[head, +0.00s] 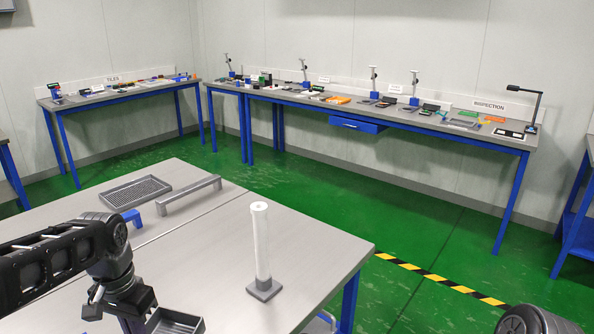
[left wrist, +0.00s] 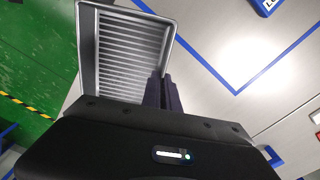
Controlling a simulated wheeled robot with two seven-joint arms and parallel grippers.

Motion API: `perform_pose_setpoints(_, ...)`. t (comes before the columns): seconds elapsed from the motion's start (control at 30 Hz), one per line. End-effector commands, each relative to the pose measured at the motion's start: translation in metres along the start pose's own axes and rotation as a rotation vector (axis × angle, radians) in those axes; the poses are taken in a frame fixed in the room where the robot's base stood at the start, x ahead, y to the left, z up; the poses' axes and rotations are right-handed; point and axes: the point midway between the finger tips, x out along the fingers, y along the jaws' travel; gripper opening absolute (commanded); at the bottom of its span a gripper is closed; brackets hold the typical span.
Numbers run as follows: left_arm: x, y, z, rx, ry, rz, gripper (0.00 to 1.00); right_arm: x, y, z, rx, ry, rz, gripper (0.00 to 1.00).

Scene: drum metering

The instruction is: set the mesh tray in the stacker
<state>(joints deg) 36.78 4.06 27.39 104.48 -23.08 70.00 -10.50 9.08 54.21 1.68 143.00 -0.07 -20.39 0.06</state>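A grey tray with a raised rim and a slatted or mesh floor (left wrist: 128,60) fills the upper left of the left wrist view. In the head view a corner of it shows at the bottom edge (head: 176,322). My left gripper (left wrist: 163,92) has its fingers close together at the tray's right wall and looks shut on it. In the head view the fingers are hidden. A second, darker mesh tray (head: 135,192) lies flat at the back of the near table. I cannot make out a stacker for certain. My right gripper is not in view.
A white upright tube on a grey base (head: 262,250) stands near the table's right corner. A long grey handled bar (head: 188,196) and a blue piece (head: 131,217) lie by the dark tray. A blue line (left wrist: 215,65) marks the surface beside the held tray. Benches line the far walls.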

Motion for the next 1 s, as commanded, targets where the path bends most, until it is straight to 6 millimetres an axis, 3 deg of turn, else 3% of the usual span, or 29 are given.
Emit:
perform_pose_setpoints(0.13, 0.009, 0.005, -0.023, -0.141, -0.001, 0.003, 0.00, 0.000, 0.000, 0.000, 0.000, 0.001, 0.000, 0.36)
perform_pose_setpoints(0.27, 0.025, 0.025, -0.054, -0.260, -0.003, 0.005, 0.00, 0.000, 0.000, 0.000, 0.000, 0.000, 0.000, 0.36)
perform_pose_setpoints(0.4, 0.050, 0.066, -0.090, -0.289, -0.003, 0.003, 0.00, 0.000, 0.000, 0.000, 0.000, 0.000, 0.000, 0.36)
perform_pose_setpoints(0.5, 0.065, 0.095, -0.103, -0.229, -0.003, 0.001, 0.00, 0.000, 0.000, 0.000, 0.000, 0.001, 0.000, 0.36)
perform_pose_setpoints(0.7, 0.077, 0.129, -0.109, -0.158, 0.000, -0.001, 0.00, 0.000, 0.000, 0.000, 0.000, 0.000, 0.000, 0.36)
perform_pose_setpoints(1.0, 0.076, 0.133, -0.110, -0.150, 0.001, 0.000, 0.00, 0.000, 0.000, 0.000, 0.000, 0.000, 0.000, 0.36)
